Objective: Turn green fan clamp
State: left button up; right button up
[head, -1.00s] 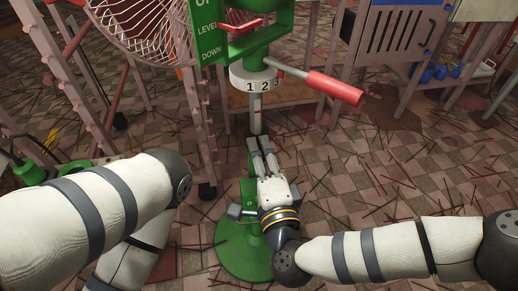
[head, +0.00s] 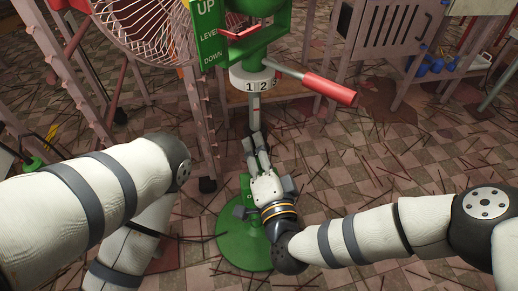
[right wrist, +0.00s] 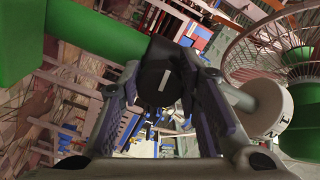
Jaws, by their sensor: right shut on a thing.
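The green fan stands ahead in the head view, with its green head bracket (head: 238,38) marked UP, LEVEL, DOWN, a grey post (head: 254,108) and a round green base (head: 240,250). My right gripper (head: 257,148) is at the lower post, above the base. In the right wrist view, my right gripper (right wrist: 160,100) is shut on a black clamp knob (right wrist: 158,78) with a white mark. The knob sits beside a thick green tube (right wrist: 90,40). In the head view the knob is mostly hidden by the gripper. My left arm shows, but its gripper is out of view.
The wire fan cage (head: 150,25) and a pinkish rack stand left. A cabinet (head: 388,38) stands at the back right. Thin sticks litter the tiled floor.

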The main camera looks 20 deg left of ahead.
jog(key=o, duration=1.2)
jog(key=shift+c, duration=0.2)
jog(key=v, duration=1.2)
